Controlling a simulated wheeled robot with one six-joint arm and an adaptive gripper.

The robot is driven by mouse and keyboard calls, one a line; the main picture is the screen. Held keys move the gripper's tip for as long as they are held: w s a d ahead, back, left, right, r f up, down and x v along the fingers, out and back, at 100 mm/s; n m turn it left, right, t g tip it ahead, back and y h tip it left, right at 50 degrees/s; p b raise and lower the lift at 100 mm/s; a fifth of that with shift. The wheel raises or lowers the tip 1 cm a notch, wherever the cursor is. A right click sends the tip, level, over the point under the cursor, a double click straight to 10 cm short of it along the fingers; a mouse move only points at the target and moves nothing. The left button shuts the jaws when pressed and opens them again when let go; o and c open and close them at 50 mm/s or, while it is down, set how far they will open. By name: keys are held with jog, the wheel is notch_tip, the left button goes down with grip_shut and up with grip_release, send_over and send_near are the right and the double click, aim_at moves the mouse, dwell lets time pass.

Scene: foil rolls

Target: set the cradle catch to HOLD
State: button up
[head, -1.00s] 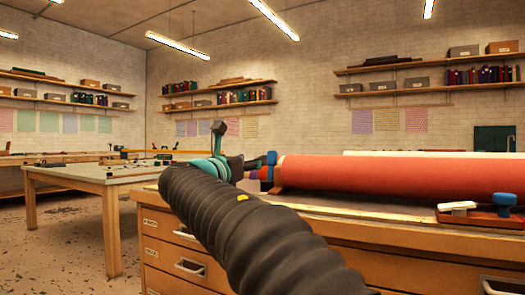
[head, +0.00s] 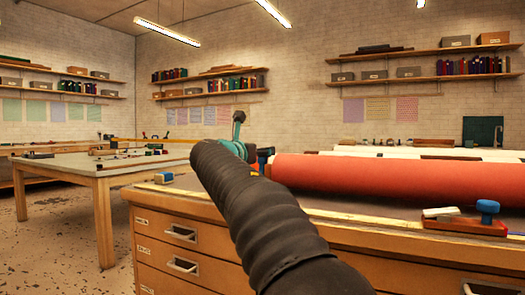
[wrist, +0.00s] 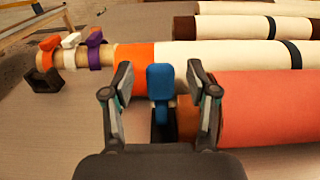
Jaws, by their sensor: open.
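A blue lever-like piece (wrist: 160,82), which looks like the cradle catch, stands upright on a dark base at the end of the red roll (wrist: 270,108) in the wrist view. The red roll also shows in the head view (head: 400,178), where the blue piece (head: 264,157) is partly hidden by my arm. My gripper (wrist: 158,85) is open, with one finger on each side of the blue piece. I cannot tell whether either finger touches it. No HOLD marking is legible.
A roll with an orange end (wrist: 135,57) lies beyond, with orange, white and purple clips on its core. Other pale rolls lie farther back. A blue knob (head: 487,207) and a white block (head: 441,212) sit at the cabinet's front right. A worktable (head: 95,165) stands left.

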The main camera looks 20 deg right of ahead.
jog(key=shift+x, duration=1.1)
grip_shut()
jog(key=shift+s+a+f+b, duration=0.2)
jog(key=shift+f+b, duration=0.1)
jog(key=shift+b, duration=0.75)
jog(key=shift+s+a+t+h+b, duration=0.15)
jog(key=shift+t+h+b, duration=0.25)
jog(key=shift+b, duration=0.4)
jog(key=shift+s+a+t+h+b, duration=0.2)
jog(key=shift+a+t+h+b, duration=0.15)
jog(key=shift+b, duration=0.65)
jog(key=shift+s+a+r+t+h+b, duration=0.1)
jog(key=shift+s+r+t+h+b, duration=0.2)
jog(key=shift+b, duration=0.2)
jog(key=shift+w, duration=0.1)
